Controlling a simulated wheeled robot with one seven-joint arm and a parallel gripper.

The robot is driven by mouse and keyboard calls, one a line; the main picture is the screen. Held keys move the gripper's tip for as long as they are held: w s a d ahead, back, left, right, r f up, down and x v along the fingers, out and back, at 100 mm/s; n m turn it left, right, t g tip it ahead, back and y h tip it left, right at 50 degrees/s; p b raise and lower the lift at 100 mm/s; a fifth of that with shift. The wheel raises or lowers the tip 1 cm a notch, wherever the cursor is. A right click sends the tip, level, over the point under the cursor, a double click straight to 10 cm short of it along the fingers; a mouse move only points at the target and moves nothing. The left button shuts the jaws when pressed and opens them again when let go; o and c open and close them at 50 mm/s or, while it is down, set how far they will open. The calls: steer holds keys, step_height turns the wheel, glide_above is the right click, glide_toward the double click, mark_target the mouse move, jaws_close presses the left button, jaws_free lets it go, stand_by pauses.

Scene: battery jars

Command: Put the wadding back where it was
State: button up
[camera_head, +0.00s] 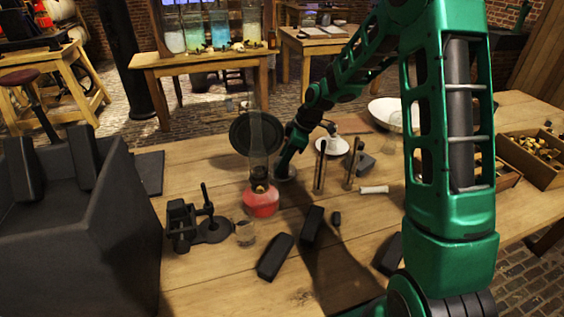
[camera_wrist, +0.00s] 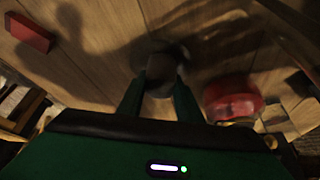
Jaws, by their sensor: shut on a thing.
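My gripper (camera_head: 284,170) reaches down to the table beside the red-based glass lamp. In the wrist view my gripper (camera_wrist: 159,85) is shut on a small, dark grey-brown piece (camera_wrist: 160,66), which I take for the wadding; its shape is dim in the shadow. A round, paler grey form (camera_wrist: 165,48) shows around and behind the piece; I cannot tell whether it is a dish or part of the piece. In the head view a low round grey thing (camera_head: 288,175) sits at the fingertips, and the held piece is hidden or too small to make out.
The red lamp (camera_head: 261,203) with its tall glass stands close left of my gripper. Two thin upright rods (camera_head: 319,168) and a white roll (camera_head: 374,190) are to the right. Dark blocks (camera_head: 274,257) and a small glass (camera_head: 245,233) lie nearer. A white bowl (camera_head: 393,112) stands behind.

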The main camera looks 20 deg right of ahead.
steer(key=o, duration=1)
steer(key=v, duration=1.2)
steer(key=shift+s, duration=0.1)
